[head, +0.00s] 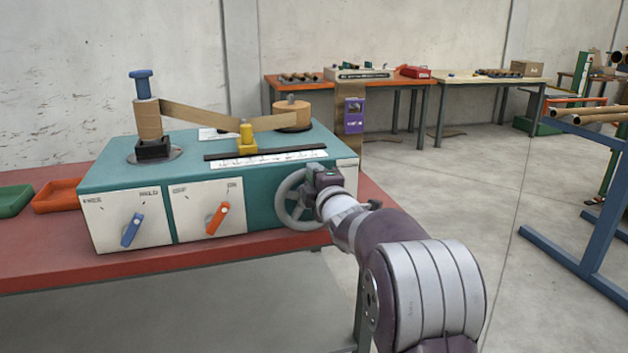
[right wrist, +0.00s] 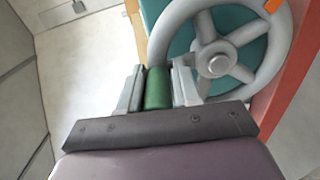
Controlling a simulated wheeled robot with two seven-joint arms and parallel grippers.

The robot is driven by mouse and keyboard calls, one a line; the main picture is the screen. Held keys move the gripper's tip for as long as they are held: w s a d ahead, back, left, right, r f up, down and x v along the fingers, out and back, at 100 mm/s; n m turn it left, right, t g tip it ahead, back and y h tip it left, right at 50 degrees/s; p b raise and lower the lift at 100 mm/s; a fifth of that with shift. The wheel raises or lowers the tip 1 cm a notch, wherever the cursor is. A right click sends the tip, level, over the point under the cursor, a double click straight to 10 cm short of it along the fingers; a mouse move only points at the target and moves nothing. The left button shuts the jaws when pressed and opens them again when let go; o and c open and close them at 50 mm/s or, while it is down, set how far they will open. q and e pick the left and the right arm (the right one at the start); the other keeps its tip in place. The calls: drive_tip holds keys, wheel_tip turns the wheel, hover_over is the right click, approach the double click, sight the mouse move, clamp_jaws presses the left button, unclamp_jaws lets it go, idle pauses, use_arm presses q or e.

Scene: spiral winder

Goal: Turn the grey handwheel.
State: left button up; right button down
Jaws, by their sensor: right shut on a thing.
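The grey handwheel (head: 291,201) is on the front right of the teal winder machine (head: 270,153). It also shows in the right wrist view (right wrist: 216,62), with its spokes and hub. My right gripper (head: 322,178) is at the right side of the wheel in the head view. In the right wrist view my right gripper (right wrist: 157,88) is shut on a green handle (right wrist: 157,88) beside the wheel's rim. How the handle joins the wheel is hidden. My left gripper is not in view.
The machine stands on a red table (head: 40,252). A blue knob (head: 132,230) and an orange knob (head: 217,218) are on its front panel. Orange and green trays (head: 58,195) lie at the left. The floor to the right is clear up to a blue rack (head: 600,200).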

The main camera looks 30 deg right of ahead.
drive_tip(key=shift+r, duration=0.55)
drive_tip(key=c, duration=1)
unclamp_jaws()
drive_tip(key=shift+o, duration=0.5)
drive_tip(key=shift+d+f, duration=0.1)
drive_tip(key=shift+f, duration=0.1)
drive_tip(key=shift+f, duration=0.1)
drive_tip(key=shift+s, duration=0.15)
drive_tip(key=p+v, duration=0.1)
drive_tip(key=v, duration=1.1)
drive_tip(key=shift+s, duration=0.3)
